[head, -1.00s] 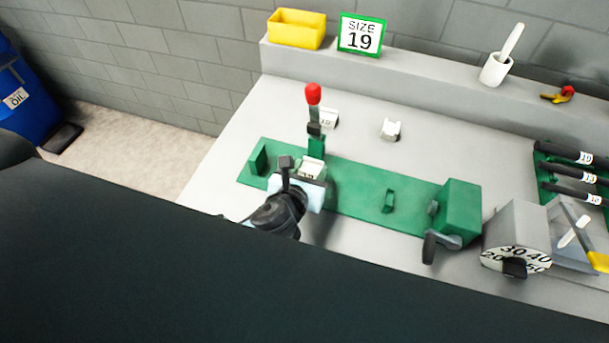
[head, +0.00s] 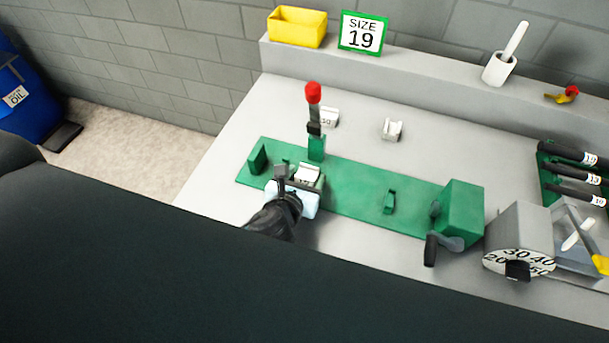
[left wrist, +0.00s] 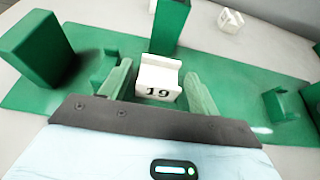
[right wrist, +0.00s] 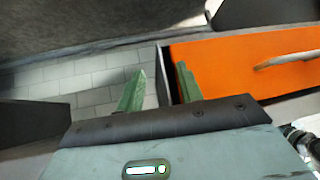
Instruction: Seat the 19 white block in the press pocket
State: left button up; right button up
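The white 19 block (head: 309,174) is in front of the red-knobbed lever (head: 314,115), over the green press base (head: 350,190). In the left wrist view the 19 block (left wrist: 158,80) sits between the two fingers of my left gripper (left wrist: 160,82), its number facing the camera. In the head view my left gripper (head: 296,186) comes in from the front. I cannot tell whether the block touches the base; the pocket beneath it is hidden. My right gripper (right wrist: 160,85) is open and empty, away from the bench top.
Two more white blocks (head: 329,117) (head: 391,129) stand on the bench behind the base. A green upright (head: 257,158), a small green bracket (head: 389,202) and a green housing with a crank (head: 460,210) rise from the base. An orange panel (right wrist: 235,65) is near my right gripper.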

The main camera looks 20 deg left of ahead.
pick_arm(q)
jog(key=shift+o, duration=0.2)
jog(key=shift+r, duration=0.1)
jog(key=shift+s+r, duration=0.1)
jog(key=shift+s, duration=0.1)
jog(key=p+v, duration=0.1)
jog(key=v, duration=0.9)
jog(key=shift+r, duration=0.1)
jog(key=shift+s+r, duration=0.25)
jog(key=shift+s, duration=0.45)
pick_arm(e)
jog(key=shift+w+d+r, duration=0.15)
jog(key=shift+w+r, duration=0.35)
jog(key=shift+r, duration=0.05)
pick_arm(q)
jog(key=shift+s, duration=0.1)
pick_arm(e)
jog(key=shift+s, duration=0.1)
